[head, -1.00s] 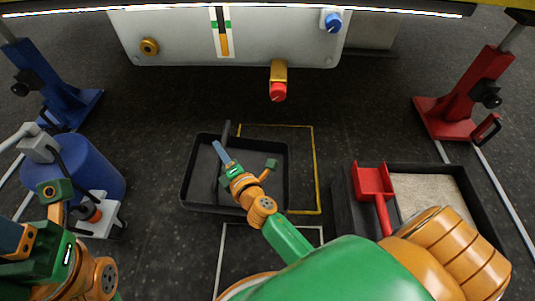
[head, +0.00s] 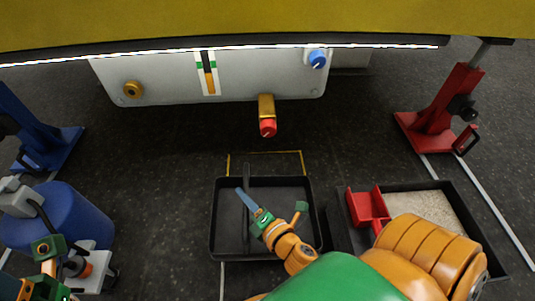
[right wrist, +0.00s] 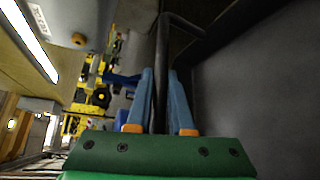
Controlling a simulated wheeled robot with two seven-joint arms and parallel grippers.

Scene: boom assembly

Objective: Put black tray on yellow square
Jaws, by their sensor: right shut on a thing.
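The black tray (head: 285,235) is at the lower middle of the head view. It covers most of the yellow square (head: 266,153), whose far line and upper sides show beyond the tray's far edge; its near side is hidden. My right gripper (head: 243,194) is shut on the tray's dark bar-shaped handle. In the right wrist view, both blue fingers (right wrist: 161,100) stand on either side of the bar (right wrist: 162,60), with the tray wall at right. I cannot tell if the tray touches the floor. My left gripper (head: 42,288) is partly cut off at lower left, its fingertips unclear.
A dark bin (head: 484,232) with light granular content and a red scoop (head: 367,206) stands close right of the tray. A blue barrel (head: 58,217) stands left. A grey panel (head: 170,82) with knobs hangs beyond. Red (head: 436,115) and blue (head: 45,137) stands flank it.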

